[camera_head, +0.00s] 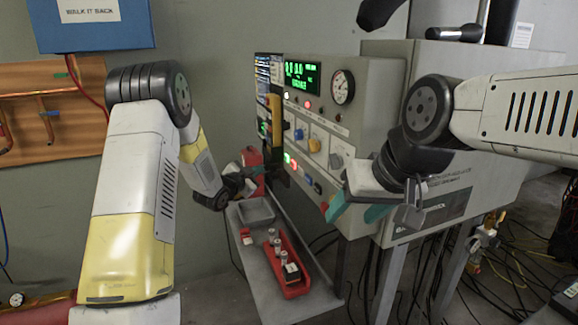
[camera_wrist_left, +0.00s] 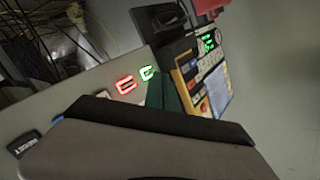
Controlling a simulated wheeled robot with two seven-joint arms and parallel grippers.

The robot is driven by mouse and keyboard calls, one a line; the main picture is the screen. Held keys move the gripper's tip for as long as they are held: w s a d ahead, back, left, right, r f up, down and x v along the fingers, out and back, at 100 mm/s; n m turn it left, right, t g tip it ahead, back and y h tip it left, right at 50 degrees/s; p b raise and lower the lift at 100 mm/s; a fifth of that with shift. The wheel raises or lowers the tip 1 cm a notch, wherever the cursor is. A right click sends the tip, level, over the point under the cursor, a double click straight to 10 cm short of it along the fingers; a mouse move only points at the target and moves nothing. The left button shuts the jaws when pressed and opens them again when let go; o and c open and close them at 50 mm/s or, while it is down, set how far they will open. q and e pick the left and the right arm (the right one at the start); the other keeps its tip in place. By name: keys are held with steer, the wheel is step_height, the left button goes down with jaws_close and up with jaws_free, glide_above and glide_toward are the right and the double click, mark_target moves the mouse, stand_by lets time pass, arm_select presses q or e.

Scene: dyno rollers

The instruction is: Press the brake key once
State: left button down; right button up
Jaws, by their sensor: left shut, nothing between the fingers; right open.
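The grey control panel (camera_head: 376,95) carries a row of lit keys. A green-lit key (camera_head: 287,158) and a red-lit key (camera_head: 294,165) sit side by side on its lower left; I cannot read which is the brake key. In the left wrist view the red-lit key (camera_wrist_left: 125,84) and green-lit key (camera_wrist_left: 147,73) show just beyond my left gripper (camera_wrist_left: 160,92). That gripper is shut and empty, its teal tip close to the green-lit key; I cannot tell whether it touches. My right gripper (camera_head: 358,210) is open and empty in front of the panel's lower part.
A grey shelf (camera_head: 262,290) below the panel holds a red tray (camera_head: 296,286) with several small parts. A yellow-edged handheld unit (camera_head: 275,118) and a screen (camera_head: 263,72) are at the panel's left. A round gauge (camera_head: 342,87) is above. Cables lie on the floor at right.

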arm_select(q)
steer(key=w+d, duration=0.2)
steer(key=d, duration=0.6)
steer(key=shift+w+d, duration=0.15)
steer(key=shift+w, duration=0.2)
steer(key=shift+d, duration=0.15)
stand_by(1.7)
steer(key=shift+w+d, duration=0.15)
steer(key=shift+d, duration=0.1)
steer(key=shift+w+d, duration=0.1)
steer(key=shift+d, duration=0.3)
stand_by(0.6)
steer(key=shift+a, duration=0.1)
steer(key=shift+s+a, duration=0.25)
steer(key=shift+a, duration=0.4)
steer(key=shift+a, duration=0.1)
steer(key=shift+s+a, duration=0.25)
steer(key=shift+a, duration=0.5)
steer(key=shift+s+a, duration=0.3)
steer(key=shift+a, duration=0.5)
steer(key=shift+s+a, duration=0.25)
steer(key=shift+a, duration=0.5)
